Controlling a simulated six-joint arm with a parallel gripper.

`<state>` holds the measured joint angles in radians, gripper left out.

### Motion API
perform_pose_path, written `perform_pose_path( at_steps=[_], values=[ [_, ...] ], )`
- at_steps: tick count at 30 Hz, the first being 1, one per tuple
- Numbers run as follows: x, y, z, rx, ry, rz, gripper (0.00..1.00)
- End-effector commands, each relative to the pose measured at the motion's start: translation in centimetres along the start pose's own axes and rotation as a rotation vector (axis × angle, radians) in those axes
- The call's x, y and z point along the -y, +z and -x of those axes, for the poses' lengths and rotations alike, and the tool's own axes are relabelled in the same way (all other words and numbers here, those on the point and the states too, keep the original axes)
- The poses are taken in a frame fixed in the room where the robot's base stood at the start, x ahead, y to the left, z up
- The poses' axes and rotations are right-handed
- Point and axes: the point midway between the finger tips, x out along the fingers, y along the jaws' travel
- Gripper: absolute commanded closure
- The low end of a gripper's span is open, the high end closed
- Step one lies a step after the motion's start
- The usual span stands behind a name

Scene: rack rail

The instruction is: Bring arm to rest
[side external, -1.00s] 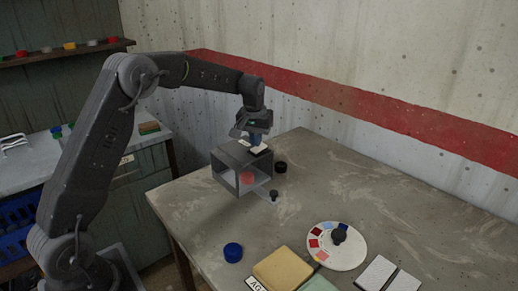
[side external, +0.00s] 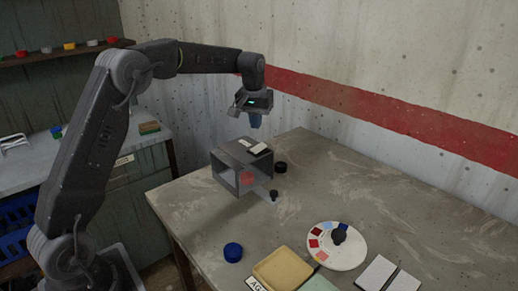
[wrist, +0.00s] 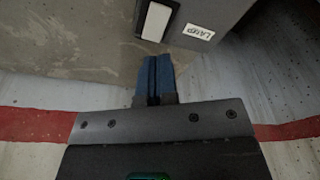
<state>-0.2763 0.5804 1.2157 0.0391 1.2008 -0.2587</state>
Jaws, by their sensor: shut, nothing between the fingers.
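My gripper (side external: 255,121) is shut and empty, pointing down in the air above the grey box on the table. In the wrist view its blue fingers (wrist: 155,80) are pressed together with nothing between them. The grey open-fronted box (side external: 227,160) stands on the table, with a red round thing (side external: 247,178) showing inside. A pale block in a dark holder (side external: 258,148) lies on top of the box; it also shows in the wrist view (wrist: 157,20), near a white label (wrist: 198,32).
The table (side external: 400,205) holds a black cap (side external: 280,168), a small black knob (side external: 274,195), a blue cap (side external: 233,251), a round palette (side external: 322,252), a yellow tray (side external: 283,268) and white tiles (side external: 376,273). The wall with a red stripe (side external: 400,118) stands behind. The table's right side is mostly clear.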

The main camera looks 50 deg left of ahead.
Motion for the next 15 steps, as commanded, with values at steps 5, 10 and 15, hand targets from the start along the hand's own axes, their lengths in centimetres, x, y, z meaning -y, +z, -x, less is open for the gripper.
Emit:
perform_pose_path(
  at_steps=[5,10,15],
  values=[
    [-0.1,0.2,0.3,-0.004,0.001,-0.004,1.0],
    [-0.7,2.9,3.4,-0.036,0.017,-0.05,1.0],
    [-1.3,9.0,8.0,-0.096,0.048,-0.142,1.0]
  ],
)
